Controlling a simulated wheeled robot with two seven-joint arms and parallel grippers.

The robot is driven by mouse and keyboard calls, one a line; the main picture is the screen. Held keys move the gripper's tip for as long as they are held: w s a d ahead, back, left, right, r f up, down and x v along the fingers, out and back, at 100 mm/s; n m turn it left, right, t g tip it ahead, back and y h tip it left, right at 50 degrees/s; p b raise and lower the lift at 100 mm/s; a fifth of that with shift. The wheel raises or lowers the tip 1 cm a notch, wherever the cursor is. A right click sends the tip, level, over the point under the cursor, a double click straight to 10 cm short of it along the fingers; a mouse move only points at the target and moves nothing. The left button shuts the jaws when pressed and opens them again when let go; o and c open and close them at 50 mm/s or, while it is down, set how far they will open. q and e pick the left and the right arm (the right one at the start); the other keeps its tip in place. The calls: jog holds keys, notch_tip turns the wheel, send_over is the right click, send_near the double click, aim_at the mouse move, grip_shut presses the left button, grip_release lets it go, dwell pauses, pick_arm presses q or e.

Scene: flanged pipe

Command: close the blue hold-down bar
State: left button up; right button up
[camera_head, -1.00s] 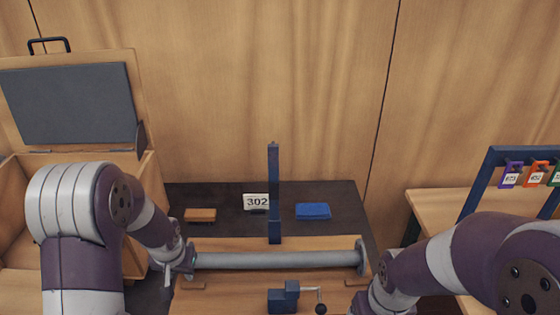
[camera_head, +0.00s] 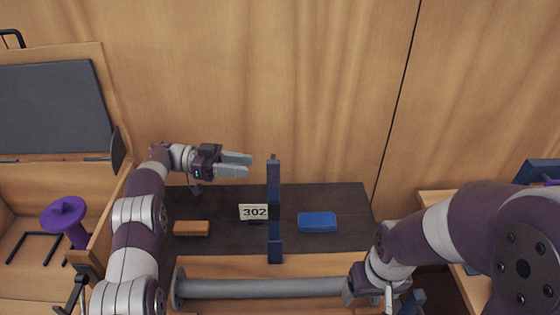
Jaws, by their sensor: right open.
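The blue hold-down bar (camera_head: 274,195) stands upright behind the grey flanged pipe (camera_head: 260,288), which lies across the wooden board. My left gripper (camera_head: 250,165) is raised just left of the bar's top, its two grey fingers pointing right toward it. A gap shows between the fingers, and nothing is seen between them. It looks apart from the bar. My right gripper (camera_head: 388,300) is low at the pipe's right end, partly cut off by the bottom edge, and open. It hides the pipe's right flange. The pipe's left flange (camera_head: 178,288) is in view.
An open wooden case (camera_head: 55,175) with a purple spool-shaped piece (camera_head: 66,218) stands at the left.

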aim_at(279, 168)
pick_arm(q)
jog(key=s+d+p, duration=0.1)
jog(key=d+p, duration=0.3)
jog(key=d, duration=0.6)
jog(key=shift+s, duration=0.3)
jog(key=c, duration=0.4)
jog(key=shift+d, duration=0.1)
grip_shut()
